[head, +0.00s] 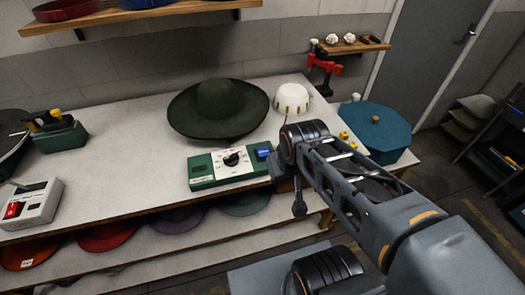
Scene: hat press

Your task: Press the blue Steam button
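The blue Steam button (264,152) sits at the right end of a green control box (203,180) on the workbench. The box has a white dial plate with a black knob (232,159) left of the button. The button is in plain view; its lettering is too small to read. My arm reaches in from the lower right, its black joint just right of the button. A small dark part hanging below that joint, right of the box, may be my gripper (298,207). I cannot tell its fingers apart or see it touching the box.
A dark green wide-brimmed hat (219,109) lies behind the box. A white dome (291,98) and a teal lidded container (375,131) stand to the right. A grey device with a red switch (30,205) is at left. Hats fill the lower shelf. Bench left of the box is clear.

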